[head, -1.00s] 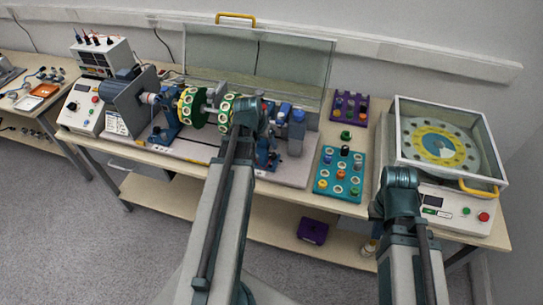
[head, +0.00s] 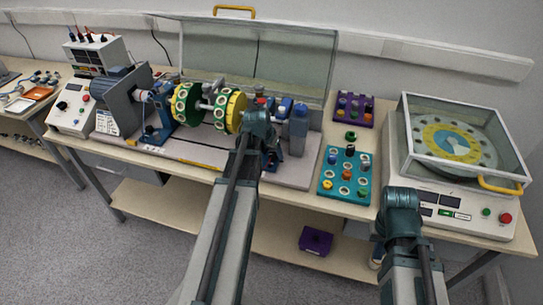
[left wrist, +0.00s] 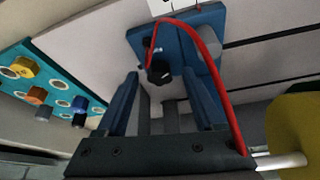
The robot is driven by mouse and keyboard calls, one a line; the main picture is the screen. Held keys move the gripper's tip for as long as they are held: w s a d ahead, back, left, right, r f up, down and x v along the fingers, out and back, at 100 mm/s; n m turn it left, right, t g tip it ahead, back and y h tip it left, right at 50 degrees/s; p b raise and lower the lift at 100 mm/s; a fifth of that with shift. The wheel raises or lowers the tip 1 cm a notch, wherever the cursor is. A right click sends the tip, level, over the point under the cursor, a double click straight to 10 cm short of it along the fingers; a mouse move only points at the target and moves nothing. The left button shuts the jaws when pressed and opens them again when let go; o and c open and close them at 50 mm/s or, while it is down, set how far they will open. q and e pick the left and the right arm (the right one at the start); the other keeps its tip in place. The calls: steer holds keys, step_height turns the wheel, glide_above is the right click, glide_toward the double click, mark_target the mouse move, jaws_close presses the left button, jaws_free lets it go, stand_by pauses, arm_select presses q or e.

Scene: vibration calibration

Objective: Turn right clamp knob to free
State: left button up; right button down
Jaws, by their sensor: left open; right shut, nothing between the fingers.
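The right clamp is a blue block (left wrist: 183,40) with a black knob (left wrist: 158,72) in the left wrist view. In the head view the blue clamp (head: 271,158) is mostly hidden behind my left wrist. My left gripper (left wrist: 162,82) is open. Its two blue fingers stand on either side of the knob in the picture; I cannot tell whether they reach around it or touch it. In the head view my left arm ends over the clamp (head: 257,128), its fingers hidden. My right gripper (head: 401,205) is in front of the machine at right, its fingers hidden beneath the wrist.
A red cable (left wrist: 205,40) arches close beside the left fingers. The rotor's yellow disc (head: 236,110) is just left of the clamp. A teal tray (head: 328,196) with coloured pieces lies to the right. A lidded machine (head: 472,215) stands at far right.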

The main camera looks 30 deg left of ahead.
arm_select(q)
steer(key=shift+c, duration=0.3)
jaws_close()
steer(key=n, duration=0.1)
steer(key=n+y, duration=0.1)
steer(key=n, duration=0.2)
steer(key=shift+d+y, duration=0.25)
steer(key=shift+y, duration=0.05)
steer(key=n, duration=0.2)
steer(key=n+g+y, duration=0.1)
steer(key=n, duration=0.1)
steer(key=shift+w+d+n, duration=0.1)
steer(key=shift+w+n, duration=0.05)
steer(key=shift+n, duration=0.25)
stand_by(0.4)
steer(key=shift+o, duration=0.3)
jaws_free()
